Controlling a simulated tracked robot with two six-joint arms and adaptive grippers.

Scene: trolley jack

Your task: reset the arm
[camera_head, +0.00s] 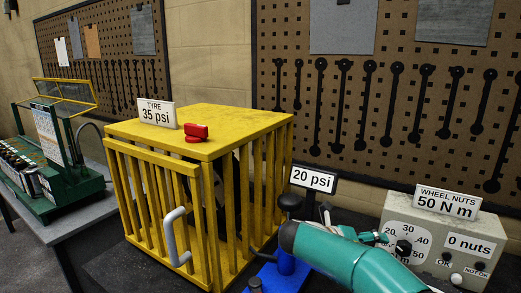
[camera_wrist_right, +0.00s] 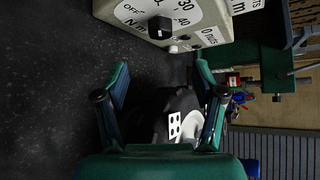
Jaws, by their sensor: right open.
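My right arm, in teal, reaches in from the bottom right of the head view. Its gripper (camera_head: 376,238) is in front of the grey torque box's dial, partly hidden behind the arm's own links. In the right wrist view the gripper (camera_wrist_right: 162,82) has its two fingers spread wide with nothing between the tips. The torque box (camera_wrist_right: 190,15) is beyond the fingers there, apart from them. A dark round thing, perhaps a tyre (camera_wrist_right: 172,104), with a white part is seen low between the fingers. My left gripper is in neither view.
The torque box (camera_head: 425,222) has a knob and "WHEEL NUTS 50 N m" sign. A blue stand (camera_head: 285,262) with a "20 psi" sign is left of my arm. A yellow cage (camera_head: 205,150) with a red knob (camera_head: 196,132) stands centre. A green machine (camera_head: 50,165) is far left.

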